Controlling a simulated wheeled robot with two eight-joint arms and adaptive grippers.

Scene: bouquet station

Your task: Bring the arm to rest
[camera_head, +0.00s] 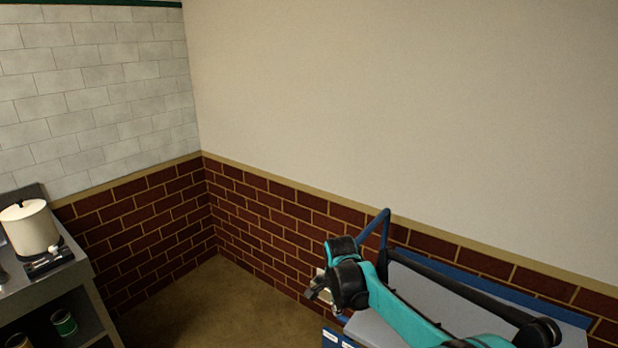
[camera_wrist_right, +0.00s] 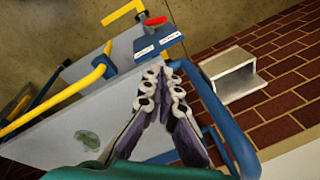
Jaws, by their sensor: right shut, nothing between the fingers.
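My right arm, teal and black, reaches in from the lower right of the head view. Its gripper (camera_head: 318,290) hangs over the near-left end of a grey-topped cart (camera_head: 482,296) with a blue frame. In the right wrist view the two fingers of the gripper (camera_wrist_right: 163,78) come together at the tips, with nothing between them. The grey cart top (camera_wrist_right: 50,140) lies below the fingers there. My left gripper is not in view.
The cart has a blue upright handle (camera_head: 374,228) beside my arm. A blue labelled part (camera_wrist_right: 158,44) and yellow bars (camera_wrist_right: 65,94) show in the wrist view. A white bracket-like box (camera_wrist_right: 233,75) is near the brick wall. A counter (camera_head: 40,285) with a cream pot (camera_head: 30,228) stands left; floor between is clear.

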